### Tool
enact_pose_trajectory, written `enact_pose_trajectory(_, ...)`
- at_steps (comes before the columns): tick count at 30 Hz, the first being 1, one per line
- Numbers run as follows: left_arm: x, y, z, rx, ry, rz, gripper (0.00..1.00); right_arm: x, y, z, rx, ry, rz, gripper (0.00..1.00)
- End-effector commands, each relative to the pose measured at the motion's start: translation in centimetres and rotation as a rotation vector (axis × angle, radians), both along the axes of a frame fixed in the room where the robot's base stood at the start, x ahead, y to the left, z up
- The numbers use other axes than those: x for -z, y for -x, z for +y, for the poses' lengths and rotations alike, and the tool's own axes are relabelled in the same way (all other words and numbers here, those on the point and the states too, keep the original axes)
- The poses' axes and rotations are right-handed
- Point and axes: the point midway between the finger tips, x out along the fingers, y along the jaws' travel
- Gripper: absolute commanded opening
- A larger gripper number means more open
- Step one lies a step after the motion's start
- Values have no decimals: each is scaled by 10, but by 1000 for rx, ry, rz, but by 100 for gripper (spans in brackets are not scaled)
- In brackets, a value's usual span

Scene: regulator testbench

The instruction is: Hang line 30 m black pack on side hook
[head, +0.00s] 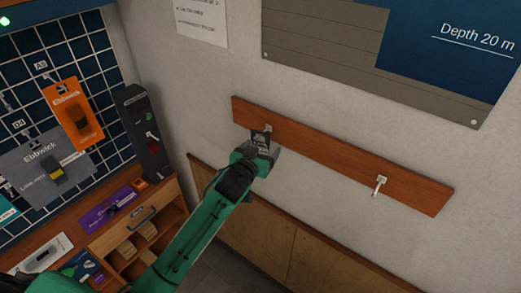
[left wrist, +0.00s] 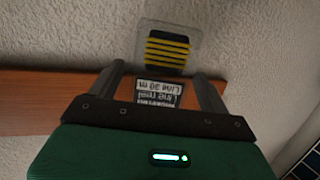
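The line 30 m black pack (head: 260,138) is at the left hook (head: 268,127) on the wooden wall rail. In the left wrist view the pack (left wrist: 165,52) shows a clear blister with a black and yellow striped coil, and a dark card whose "Line 30 m" label reads upside down. My left gripper (head: 262,151) is at the rail, just below and around the pack. In the left wrist view its fingers (left wrist: 160,82) stand apart on either side of the card, with gaps showing. Whether the pack's hole is over the hook is hidden. My right gripper is not in view.
A second, empty hook (head: 379,185) is farther right on the wooden rail (head: 325,153). A grid panel with hanging packs, including an orange one (head: 74,116), and a wooden counter (head: 150,205) are at left. A dark upright device (head: 142,135) stands by the corner.

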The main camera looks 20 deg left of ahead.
Motion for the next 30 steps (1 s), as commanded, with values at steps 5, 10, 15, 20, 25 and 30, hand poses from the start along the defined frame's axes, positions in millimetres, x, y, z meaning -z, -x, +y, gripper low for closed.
enact_pose_trajectory(5,1,1,0,0,0,1,80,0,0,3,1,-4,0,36)
enact_pose_trajectory(10,0,11,1,0,0,0,80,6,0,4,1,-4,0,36)
enact_pose_trajectory(15,-3,37,3,2,0,0,80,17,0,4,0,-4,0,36)
enact_pose_trajectory(20,-10,67,6,1,1,-1,80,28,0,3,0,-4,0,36)
enact_pose_trajectory(25,-17,98,8,1,0,-1,80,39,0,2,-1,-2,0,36)
enact_pose_trajectory(30,-24,121,10,0,0,-1,80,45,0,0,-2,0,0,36)
